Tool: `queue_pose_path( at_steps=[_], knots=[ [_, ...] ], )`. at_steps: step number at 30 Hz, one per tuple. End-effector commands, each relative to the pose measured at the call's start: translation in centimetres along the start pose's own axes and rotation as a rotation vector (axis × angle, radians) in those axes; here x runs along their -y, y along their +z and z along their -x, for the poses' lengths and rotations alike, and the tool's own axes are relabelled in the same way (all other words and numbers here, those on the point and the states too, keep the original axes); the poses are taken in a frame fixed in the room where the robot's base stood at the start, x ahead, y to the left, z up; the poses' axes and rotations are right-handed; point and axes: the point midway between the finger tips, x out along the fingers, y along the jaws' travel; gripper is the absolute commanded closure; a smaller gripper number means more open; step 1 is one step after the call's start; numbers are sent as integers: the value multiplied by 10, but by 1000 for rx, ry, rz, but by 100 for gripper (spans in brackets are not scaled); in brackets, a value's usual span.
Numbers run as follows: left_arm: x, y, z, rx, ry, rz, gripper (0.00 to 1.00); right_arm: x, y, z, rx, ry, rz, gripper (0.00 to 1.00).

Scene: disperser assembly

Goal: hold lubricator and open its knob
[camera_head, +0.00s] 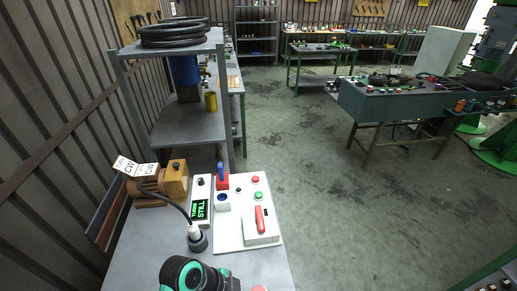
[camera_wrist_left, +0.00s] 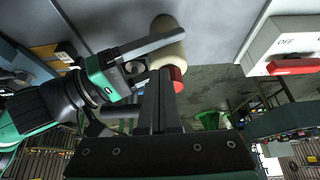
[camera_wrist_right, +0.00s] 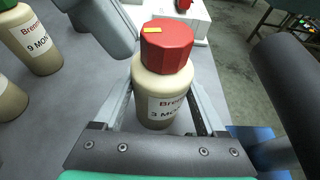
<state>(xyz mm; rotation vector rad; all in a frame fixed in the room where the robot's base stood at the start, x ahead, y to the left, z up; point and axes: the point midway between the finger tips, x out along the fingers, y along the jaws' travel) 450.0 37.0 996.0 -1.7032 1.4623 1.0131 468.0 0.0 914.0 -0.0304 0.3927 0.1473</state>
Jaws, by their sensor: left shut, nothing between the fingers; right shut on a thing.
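The lubricator is a cream bottle with a red knob (camera_wrist_right: 167,46) and a label reading "3 MO...", partly covered. It stands upright between the fingers of my right gripper (camera_wrist_right: 163,105), which is shut on its body. In the left wrist view the bottle (camera_wrist_left: 168,28) shows with its red knob (camera_wrist_left: 177,76) toward me, and the right gripper (camera_wrist_left: 158,48) reaches around it from the left. My left gripper (camera_wrist_left: 163,74) is shut and empty, its fingertips close beside the red knob; I cannot tell whether they touch. In the head view only a sliver of red (camera_head: 259,288) shows at the bottom edge.
More bottles stand on the grey table to the left, one labelled "9 MO..." (camera_wrist_right: 35,42). A white control box with a red switch (camera_head: 260,220) stands further along the table (camera_head: 140,240), beside a display panel (camera_head: 200,207) and a motor (camera_head: 165,182). A grey shelf (camera_head: 190,125) rises behind.

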Motion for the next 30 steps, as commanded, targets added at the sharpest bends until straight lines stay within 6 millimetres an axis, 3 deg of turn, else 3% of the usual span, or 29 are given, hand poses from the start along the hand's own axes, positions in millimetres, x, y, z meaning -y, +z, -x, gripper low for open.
queue_pose_path(
  at_steps=[20,30],
  knots=[
    [-2,5,6,-3,0,-2,100,-2,1,0,4,4,1,100],
    [-2,-17,46,-3,-3,-3,100,-1,1,0,3,3,1,100]
  ],
)
